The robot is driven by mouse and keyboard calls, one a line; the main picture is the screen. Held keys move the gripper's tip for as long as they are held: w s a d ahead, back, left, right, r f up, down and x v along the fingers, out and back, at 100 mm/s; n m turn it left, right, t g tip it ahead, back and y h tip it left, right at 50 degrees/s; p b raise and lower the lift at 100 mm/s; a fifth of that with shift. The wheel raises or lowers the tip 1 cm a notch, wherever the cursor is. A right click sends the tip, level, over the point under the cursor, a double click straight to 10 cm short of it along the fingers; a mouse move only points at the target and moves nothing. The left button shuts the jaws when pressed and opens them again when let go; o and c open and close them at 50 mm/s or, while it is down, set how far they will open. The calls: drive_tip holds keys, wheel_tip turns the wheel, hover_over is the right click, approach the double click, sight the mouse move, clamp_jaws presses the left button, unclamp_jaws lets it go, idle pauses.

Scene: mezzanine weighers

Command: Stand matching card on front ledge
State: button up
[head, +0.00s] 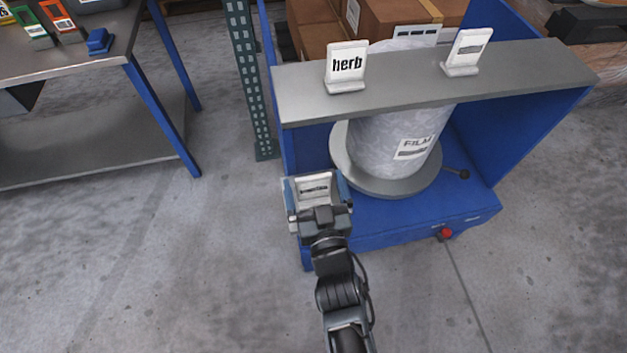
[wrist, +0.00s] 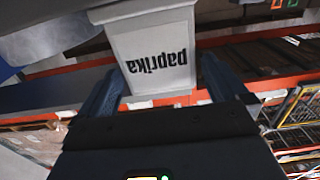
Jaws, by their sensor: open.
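A white card reading "paprika" (wrist: 157,54) appears upside down in the wrist view, its thicker foot at the top of the picture. In the head view the card (head: 314,187) is between the fingers of my gripper (head: 316,181), by the near left corner of the blue stand. The fingers are open, one on each side of the card; I cannot tell whether they touch it or what supports it. A grey ledge (head: 530,72) spans the stand's top. A "herb" card (head: 346,68) stands on its left part, and another white card (head: 467,52), its text unreadable, stands right of centre.
Under the ledge, a wrapped roll labelled FILM (head: 390,140) sits on a round grey plate (head: 385,181) in the blue stand (head: 400,225). Cardboard boxes (head: 395,17) are behind. A metal table (head: 75,60) is at the left. The floor at lower left is clear.

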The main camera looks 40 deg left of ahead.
drive_tip(key=s+d+r+m+t+h, duration=0.15)
drive_tip(key=s+d, duration=0.35)
drive_tip(key=d, duration=0.5)
drive_tip(key=s+d+m+t+h+b, duration=0.1)
drive_tip(key=s+d+h, duration=0.25)
drive_tip(key=d, duration=0.75)
drive_tip(key=s+d+r+m+t+h, duration=0.15)
drive_tip(key=s+d, duration=0.35)
drive_tip(key=d, duration=0.5)
drive_tip(key=s+d+r+m+h, duration=0.6)
drive_tip(key=s+d+r, duration=0.5)
drive_tip(key=s, duration=0.3)
drive_tip(key=shift+d+r+g+h, duration=0.25)
drive_tip(key=shift+r+g+h, duration=0.15)
drive_tip(key=shift+r+h, duration=0.3)
drive_tip(key=shift+s, duration=0.1)
